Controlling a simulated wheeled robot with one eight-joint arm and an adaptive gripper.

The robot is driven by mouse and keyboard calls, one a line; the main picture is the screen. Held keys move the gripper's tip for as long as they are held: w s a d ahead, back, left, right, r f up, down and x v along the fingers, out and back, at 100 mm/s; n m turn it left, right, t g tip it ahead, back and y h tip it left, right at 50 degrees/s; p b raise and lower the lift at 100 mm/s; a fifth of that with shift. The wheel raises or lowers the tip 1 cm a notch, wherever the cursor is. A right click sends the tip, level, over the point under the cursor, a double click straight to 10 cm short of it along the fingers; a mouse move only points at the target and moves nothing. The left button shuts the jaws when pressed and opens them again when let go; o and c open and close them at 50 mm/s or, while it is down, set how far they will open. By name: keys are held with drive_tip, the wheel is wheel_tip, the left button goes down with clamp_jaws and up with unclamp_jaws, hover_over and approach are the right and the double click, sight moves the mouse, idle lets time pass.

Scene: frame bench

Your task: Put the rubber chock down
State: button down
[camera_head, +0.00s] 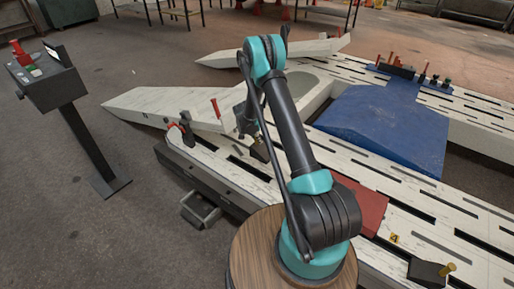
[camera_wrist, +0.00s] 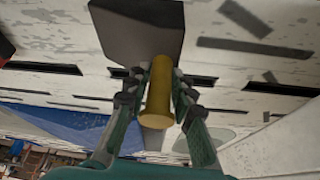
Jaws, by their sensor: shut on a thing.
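The rubber chock is a dark block (camera_wrist: 140,30) with a yellow-brass round handle (camera_wrist: 160,100), seen close in the wrist view. My gripper (camera_wrist: 162,88) is shut on this handle, one finger on each side. In the head view my gripper (camera_head: 246,128) points down at the white slotted bench, left of centre, and the dark chock (camera_head: 260,151) shows below it, partly hidden by my arm. I cannot tell whether the chock touches the bench surface.
The white slotted bench (camera_head: 440,232) carries a blue plate (camera_head: 385,125), a red block (camera_head: 366,205) and, at bottom right, another dark block with a yellow handle (camera_head: 430,271). Red-handled clamps (camera_head: 185,130) stand near the left ramp (camera_head: 150,108). A control stand (camera_head: 48,85) is at left.

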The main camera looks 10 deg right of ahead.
sight(256, 144)
drive_tip(key=shift+f, duration=2.75)
drive_tip(key=c, duration=1.3)
unclamp_jaws()
drive_tip(key=shift+f, duration=0.1)
